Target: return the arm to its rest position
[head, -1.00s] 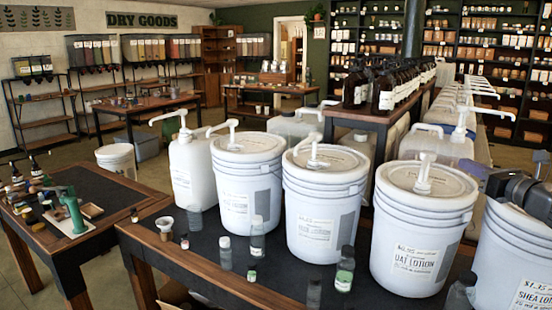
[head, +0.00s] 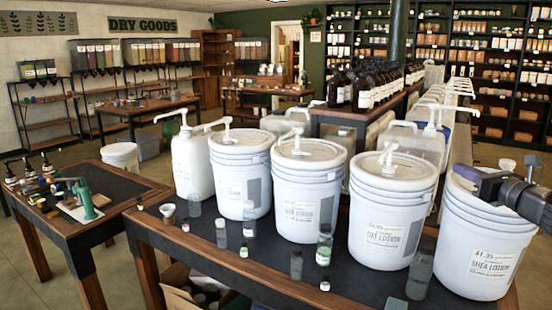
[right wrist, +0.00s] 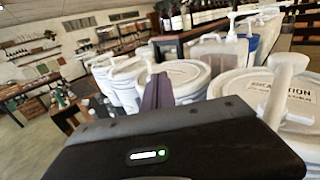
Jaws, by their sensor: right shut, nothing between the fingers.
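My right gripper (head: 474,178) comes in from the right edge in the head view. It is shut and empty, and overlaps the lid area of the Shea Lotion bucket (head: 484,250); I cannot tell whether it touches. In the right wrist view its dark fingers (right wrist: 158,92) are together, with white bucket lids beyond and beside them. The gripper and arm partly hide the Shea Lotion bucket's lid. My left gripper is not in view.
More white pump buckets (head: 305,205) and a white jug (head: 192,165) line the dark table (head: 200,258). Small bottles (head: 325,245) stand along its front. Dark bottles (head: 340,90) stand on a raised shelf behind. Floor shows at the lower left.

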